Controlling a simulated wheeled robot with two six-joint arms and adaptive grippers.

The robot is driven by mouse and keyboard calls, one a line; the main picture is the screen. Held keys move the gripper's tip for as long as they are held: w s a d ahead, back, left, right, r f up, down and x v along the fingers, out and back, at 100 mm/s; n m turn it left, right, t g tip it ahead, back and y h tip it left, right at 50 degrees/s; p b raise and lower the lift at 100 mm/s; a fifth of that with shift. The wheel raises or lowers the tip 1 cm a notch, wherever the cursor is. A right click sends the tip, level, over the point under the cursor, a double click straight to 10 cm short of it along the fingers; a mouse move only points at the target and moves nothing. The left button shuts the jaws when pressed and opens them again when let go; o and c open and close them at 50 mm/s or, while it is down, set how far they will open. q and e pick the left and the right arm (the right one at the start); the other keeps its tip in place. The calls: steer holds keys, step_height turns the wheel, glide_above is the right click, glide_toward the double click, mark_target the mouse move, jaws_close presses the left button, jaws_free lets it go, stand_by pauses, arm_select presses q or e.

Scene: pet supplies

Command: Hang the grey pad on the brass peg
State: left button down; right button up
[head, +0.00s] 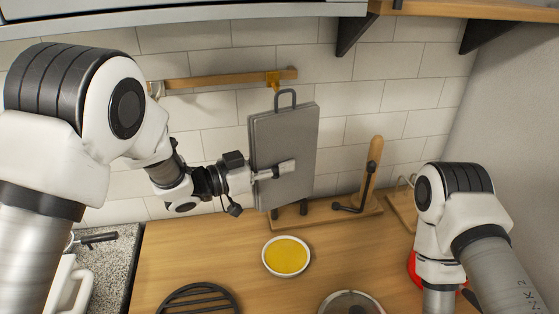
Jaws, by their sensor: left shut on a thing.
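The grey pad (290,135) is a flat rectangular slab with a loop handle (286,93) at its top. It hangs nearly upright in front of the tiled wall, tilted a little. My left gripper (284,169) is shut on the pad, with a finger across its front face. The brass peg (273,79) sits on a wooden rail (215,81) on the wall. The loop's top is just below and right of the peg; I cannot tell whether they touch. My right arm stands at the right, and its gripper is out of view.
A wooden stand with an upright post (373,165) is right of the pad. A white bowl of yellow contents (286,256) is on the wooden counter (205,255). A black round rack (198,299) and a round dish (351,303) are at the front. A shelf (470,8) overhangs upper right.

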arm_select(q)
steer(key=w+a+f+b, duration=0.1)
steer(key=w, duration=0.8)
steer(key=shift+a+f, duration=0.4)
stand_by(0.6)
steer(key=c, duration=0.7)
jaws_free()
